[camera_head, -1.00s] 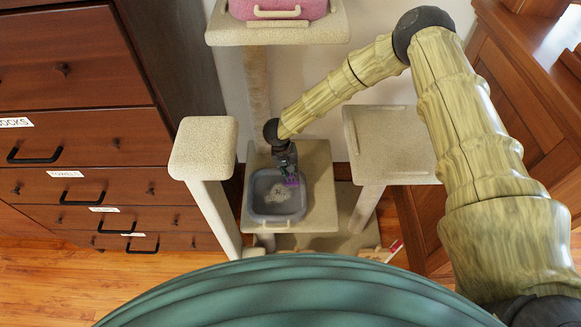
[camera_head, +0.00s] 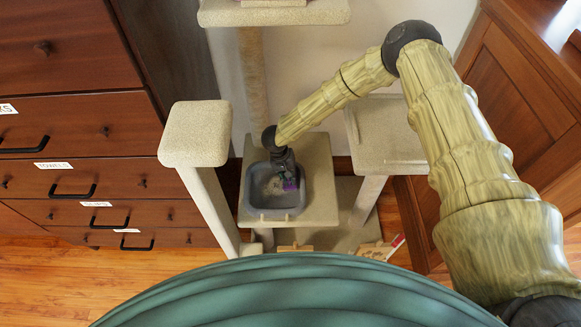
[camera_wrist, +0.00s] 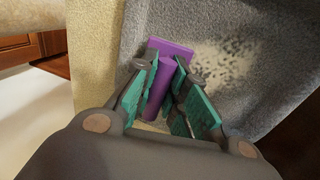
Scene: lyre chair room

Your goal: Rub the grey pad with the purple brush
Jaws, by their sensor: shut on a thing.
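The grey pad (camera_head: 262,208) is a shallow grey tray-like piece on a beige shelf of a cat tree. A pale fuzzy patch with dark specks lies on its floor, and this speckled patch also shows on the grey surface in the wrist view (camera_wrist: 225,62). My gripper (camera_head: 287,172) reaches down over the pad's upper right part. In the wrist view its green-padded fingers (camera_wrist: 172,95) are shut around the handle of the purple brush (camera_wrist: 166,82). The brush head is beside the patch, at or close to the grey surface. Contact cannot be told.
Beige cat-tree platforms stand left (camera_head: 196,133) and right (camera_head: 388,140) of the pad, with another shelf (camera_head: 272,14) above. A wooden drawer cabinet (camera_head: 70,110) is at the left. A wooden piece of furniture (camera_head: 520,110) is at the right.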

